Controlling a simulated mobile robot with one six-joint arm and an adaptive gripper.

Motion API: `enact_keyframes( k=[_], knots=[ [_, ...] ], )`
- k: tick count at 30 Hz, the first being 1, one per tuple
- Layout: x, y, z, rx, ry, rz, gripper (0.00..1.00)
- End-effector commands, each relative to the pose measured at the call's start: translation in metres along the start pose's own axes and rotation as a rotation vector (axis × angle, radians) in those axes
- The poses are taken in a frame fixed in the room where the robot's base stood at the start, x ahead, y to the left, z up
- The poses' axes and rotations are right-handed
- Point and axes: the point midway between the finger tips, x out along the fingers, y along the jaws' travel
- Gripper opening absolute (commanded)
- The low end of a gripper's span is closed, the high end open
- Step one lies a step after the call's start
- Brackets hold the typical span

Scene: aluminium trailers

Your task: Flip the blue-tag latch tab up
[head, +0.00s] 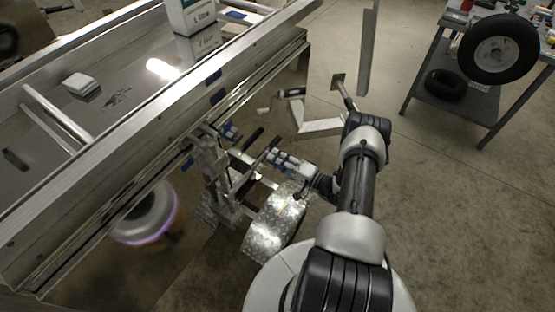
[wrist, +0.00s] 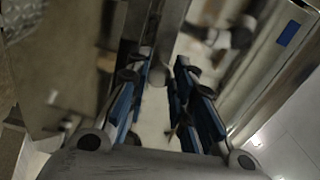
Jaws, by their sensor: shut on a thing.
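My gripper (head: 276,158) is beside the end of the aluminium trailer, at a cluster of metal latch parts and dark bars (head: 252,140). In the wrist view my gripper (wrist: 160,75) shows its two blue-padded fingers close around a narrow metal part (wrist: 157,58), which is blurred and partly hidden by the fingertips. I cannot tell for sure whether this part is the latch tab, or how it is tilted. A blue tag (wrist: 287,33) shows on a metal rail at upper right in the wrist view. A blue patch (head: 217,97) shows on the trailer side in the head view.
The trailer's long side rail (head: 150,125) runs diagonally across the left. A diamond-plate fender (head: 273,217) stands just below my gripper. A jack-like metal post (head: 343,92) is behind the wrist. A tyre (head: 499,48) and a workbench are at upper right. The floor at right is clear.

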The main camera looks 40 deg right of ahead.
Motion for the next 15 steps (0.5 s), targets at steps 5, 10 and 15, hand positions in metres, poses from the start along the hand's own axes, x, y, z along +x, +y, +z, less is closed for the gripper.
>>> enact_keyframes(
  k=[5, 10, 15],
  knots=[
    [0.0003, -0.0013, -0.0001, -0.011, -0.001, -0.002, 0.00],
    [0.0004, -0.0015, 0.0000, -0.011, -0.002, -0.002, 0.00],
    [0.0005, -0.0017, 0.0000, -0.010, -0.002, -0.003, 0.27]
  ],
)
